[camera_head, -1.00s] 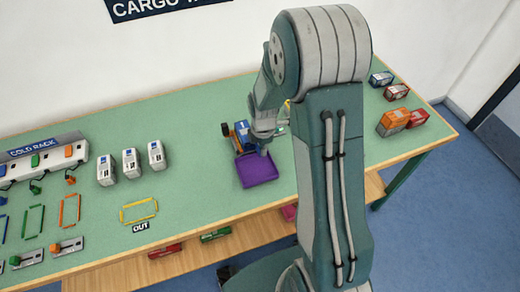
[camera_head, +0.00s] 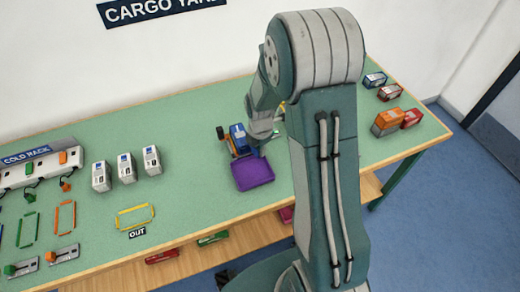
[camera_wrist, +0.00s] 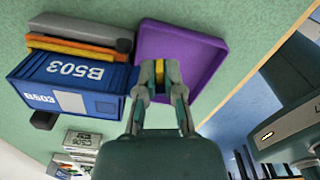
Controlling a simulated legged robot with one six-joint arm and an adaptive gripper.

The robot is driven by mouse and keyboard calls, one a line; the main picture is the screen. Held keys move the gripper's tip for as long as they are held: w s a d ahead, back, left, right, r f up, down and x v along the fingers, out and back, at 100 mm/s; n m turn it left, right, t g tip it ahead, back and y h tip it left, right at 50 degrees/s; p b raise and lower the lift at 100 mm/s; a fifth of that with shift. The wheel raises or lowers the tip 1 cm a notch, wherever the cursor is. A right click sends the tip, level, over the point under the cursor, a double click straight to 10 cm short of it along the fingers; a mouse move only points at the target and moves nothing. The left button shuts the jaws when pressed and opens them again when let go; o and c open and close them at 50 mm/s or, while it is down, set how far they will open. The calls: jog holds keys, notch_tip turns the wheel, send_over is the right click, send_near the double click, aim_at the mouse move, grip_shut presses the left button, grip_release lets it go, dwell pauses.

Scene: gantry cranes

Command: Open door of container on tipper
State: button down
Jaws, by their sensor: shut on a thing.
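The blue container (camera_head: 237,131), marked B503 in the wrist view (camera_wrist: 66,76), sits on the orange and grey tipper (camera_wrist: 75,46), beside a purple tray. My gripper (camera_wrist: 159,75) is at the container's end facing the tray. Its fingers are closed on a small yellow piece (camera_wrist: 159,71), which looks like a door handle. My wrist and fingers hide most of that end, so I cannot tell how far the door stands open. In the head view my arm covers part of the tipper.
The purple tray (camera_head: 253,176) lies at the tipper's end, near the table's front edge. White containers (camera_head: 126,168) stand to the left, by a yellow outline marked OUT (camera_head: 135,216). Orange and red containers (camera_head: 388,122) stand at the right. Green table (camera_head: 195,170) is clear between.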

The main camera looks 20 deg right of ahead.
jog(key=c, duration=0.8)
grip_release()
jog(key=shift+o, duration=0.2)
jog(key=shift+r, duration=0.1)
notch_tip(320, 180, up, 12)
jog(key=shift+w, duration=0.1)
jog(key=s+a+r+m+t, duration=0.2)
jog(key=s+r+m, duration=0.5)
jog(key=s+m, duration=0.3)
jog(key=s+a+r+m+t, duration=0.3)
jog(key=s+r+m, duration=0.4)
jog(key=s+m, duration=0.3)
jog(key=shift+a+r+m+t, duration=0.15)
jog(key=shift+r+m+t, duration=0.2)
jog(key=shift+m, duration=0.45)
